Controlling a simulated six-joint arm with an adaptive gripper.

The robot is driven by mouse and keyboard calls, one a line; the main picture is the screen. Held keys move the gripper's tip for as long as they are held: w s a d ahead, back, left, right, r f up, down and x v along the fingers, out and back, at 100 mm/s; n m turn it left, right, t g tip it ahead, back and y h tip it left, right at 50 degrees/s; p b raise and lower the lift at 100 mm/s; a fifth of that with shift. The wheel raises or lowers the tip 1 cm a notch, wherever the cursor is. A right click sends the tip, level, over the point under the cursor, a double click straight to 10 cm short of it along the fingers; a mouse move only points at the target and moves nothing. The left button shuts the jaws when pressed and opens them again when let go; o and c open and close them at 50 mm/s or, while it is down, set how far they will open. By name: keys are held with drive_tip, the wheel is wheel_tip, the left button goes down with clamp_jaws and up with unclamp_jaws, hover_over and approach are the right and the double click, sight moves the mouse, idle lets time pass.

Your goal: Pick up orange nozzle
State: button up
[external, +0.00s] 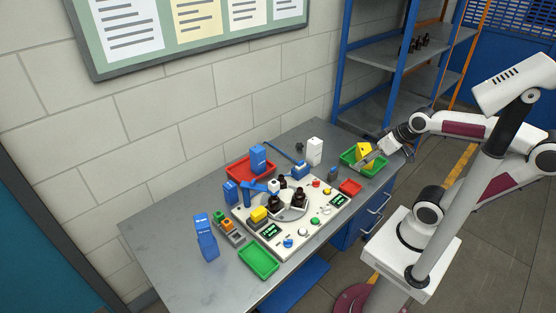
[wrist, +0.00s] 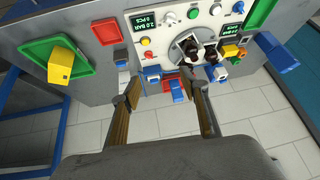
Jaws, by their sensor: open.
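A small orange piece (external: 227,224), which looks like the orange nozzle, sits beside a small green piece (external: 218,215) in a grey holder (external: 236,238) left of the control panel. In the wrist view a small orange patch (wrist: 241,54) shows at the right by the panel; its shape is too small to make out. My gripper (external: 367,163) is at the right end of the table, by the green tray with the yellow block, far from the orange piece. In the wrist view its two fingers (wrist: 165,105) stand wide apart with nothing held between them.
The white panel (external: 262,247) carries dark bottles (external: 299,197) on a round plate. A yellow block (external: 363,149) is in a green tray (external: 345,161). Blue blocks (external: 207,246), a red tray (external: 235,172) and another green tray (external: 270,268) surround the panel. The table's left front is clear.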

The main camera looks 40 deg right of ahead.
drive_tip(key=w+a+r+n+t+y, duration=0.1)
drive_tip(key=w+a+r+t+y, duration=0.2)
drive_tip(key=w+a, duration=1.3)
drive_tip(key=m+t+h, duration=0.2)
drive_tip(key=t, duration=0.1)
hover_over(227, 225)
drive_tip(key=s+d, duration=0.2)
drive_tip(key=s, duration=0.1)
wheel_tip(227, 225, down, 18)
drive_tip(key=s+f, duration=0.1)
drive_tip(key=f, duration=0.1)
drive_tip(key=s+a+f+h, duration=0.1)
drive_tip(key=f, duration=0.2)
drive_tip(key=s+a+f+t+h, duration=0.1)
drive_tip(key=f, duration=0.1)
drive_tip(key=shift+s+f, duration=0.15)
drive_tip(key=shift+s, duration=0.1)
drive_tip(key=shift+s+f, duration=0.25)
drive_tip(key=shift+f, duration=0.2)
drive_tip(key=shift+w, duration=0.1)
drive_tip(key=shift+x, duration=1.2)
